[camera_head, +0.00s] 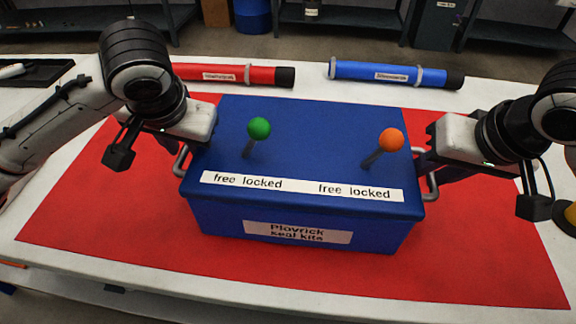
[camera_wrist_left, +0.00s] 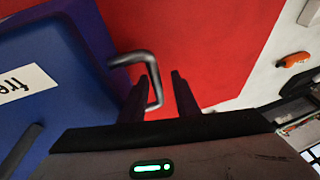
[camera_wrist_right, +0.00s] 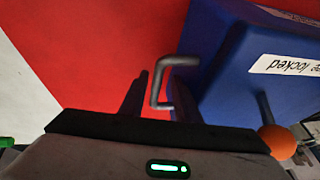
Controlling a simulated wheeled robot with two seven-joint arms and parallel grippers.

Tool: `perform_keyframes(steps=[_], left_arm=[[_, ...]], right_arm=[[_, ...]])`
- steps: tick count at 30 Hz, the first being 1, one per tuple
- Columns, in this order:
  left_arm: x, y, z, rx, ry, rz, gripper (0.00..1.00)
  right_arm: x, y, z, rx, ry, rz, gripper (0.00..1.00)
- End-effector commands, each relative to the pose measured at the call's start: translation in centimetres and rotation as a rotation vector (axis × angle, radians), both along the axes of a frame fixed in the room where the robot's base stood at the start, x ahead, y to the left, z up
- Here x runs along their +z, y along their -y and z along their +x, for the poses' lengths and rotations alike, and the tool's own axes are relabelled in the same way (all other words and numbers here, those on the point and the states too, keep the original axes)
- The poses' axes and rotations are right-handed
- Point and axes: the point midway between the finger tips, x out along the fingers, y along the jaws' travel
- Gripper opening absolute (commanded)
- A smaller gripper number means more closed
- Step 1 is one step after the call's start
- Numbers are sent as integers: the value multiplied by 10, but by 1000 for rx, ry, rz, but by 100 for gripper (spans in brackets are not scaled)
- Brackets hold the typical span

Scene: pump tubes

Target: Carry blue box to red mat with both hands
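The blue box (camera_head: 302,205) sits upright over the red mat (camera_head: 100,215), with red showing on both sides and in front; it appears to rest there. Its lid has a green-knobbed lever (camera_head: 259,128) and an orange-knobbed lever (camera_head: 391,140), both tilted. My left gripper (camera_wrist_left: 162,77) is at the box's left handle (camera_wrist_left: 153,75). Its fingers are apart on either side of the bar, with a gap showing. My right gripper (camera_wrist_right: 158,80) is at the right handle (camera_wrist_right: 158,85), its fingers also apart around the bar. The box's underside is hidden.
A red tube (camera_head: 225,73) and a blue tube (camera_head: 385,74) lie behind the mat on the white table (camera_head: 310,85). A dark tray (camera_head: 35,72) is at the far left. A yellow-and-black item (camera_head: 567,218) is at the right edge. The mat in front of the box is clear.

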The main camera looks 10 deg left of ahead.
Motion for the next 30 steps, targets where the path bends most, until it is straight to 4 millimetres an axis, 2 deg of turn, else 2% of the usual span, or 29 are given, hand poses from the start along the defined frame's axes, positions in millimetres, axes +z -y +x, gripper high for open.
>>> perform_keyframes(steps=[8,24,30], left_arm=[[14,3,-3,-3,7,0,29],[86,18,-35,-2,6,1,29],[103,22,-43,-1,3,0,29]], right_arm=[[0,0,0,0,0,0,29],[0,0,0,0,0,0,29],[0,0,0,0,0,0,29]])
